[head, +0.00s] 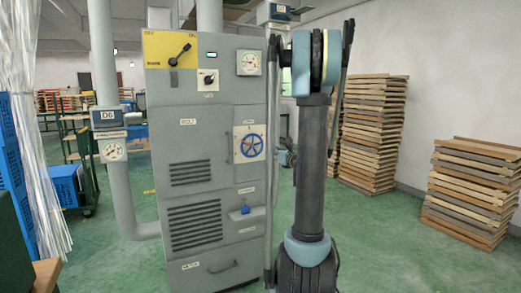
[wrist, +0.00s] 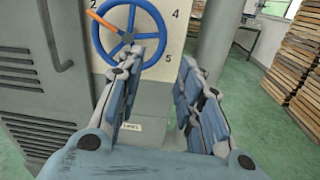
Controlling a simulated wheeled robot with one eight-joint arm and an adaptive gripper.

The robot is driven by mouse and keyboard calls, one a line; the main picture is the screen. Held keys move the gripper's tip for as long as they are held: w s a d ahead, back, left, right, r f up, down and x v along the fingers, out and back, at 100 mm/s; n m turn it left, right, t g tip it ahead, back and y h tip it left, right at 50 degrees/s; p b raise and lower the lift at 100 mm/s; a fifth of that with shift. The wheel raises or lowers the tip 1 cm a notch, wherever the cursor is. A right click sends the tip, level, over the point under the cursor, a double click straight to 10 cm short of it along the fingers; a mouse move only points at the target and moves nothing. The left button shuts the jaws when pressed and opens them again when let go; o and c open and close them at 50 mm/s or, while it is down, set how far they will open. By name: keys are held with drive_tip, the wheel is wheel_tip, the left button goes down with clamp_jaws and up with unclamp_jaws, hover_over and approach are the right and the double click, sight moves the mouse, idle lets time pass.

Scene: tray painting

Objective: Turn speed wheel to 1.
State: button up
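The speed wheel (head: 248,145) is a blue spoked wheel on a pale plate on the front of the grey cabinet. In the wrist view the wheel (wrist: 128,35) shows at the top, with an orange pointer (wrist: 102,20) that points up and left, close to the number 2. My gripper (wrist: 160,62) is open and empty, below and right of the wheel. Its left finger overlaps the wheel's lower rim in the picture; I cannot tell if they touch.
The grey cabinet (head: 190,130) also carries a yellow-backed lever switch (head: 180,55), a small knob (head: 208,79), a gauge (head: 249,62) and a blue lever (head: 245,208). Stacked wooden trays (head: 372,125) stand on the right.

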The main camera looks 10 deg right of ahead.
sight(262, 146)
drive_tip(key=x, duration=1.2)
drive_tip(key=shift+w+a+f, duration=0.1)
drive_tip(key=shift+w+a, duration=0.1)
drive_tip(key=shift+w, duration=0.15)
clamp_jaws()
drive_tip(key=shift+a, duration=0.1)
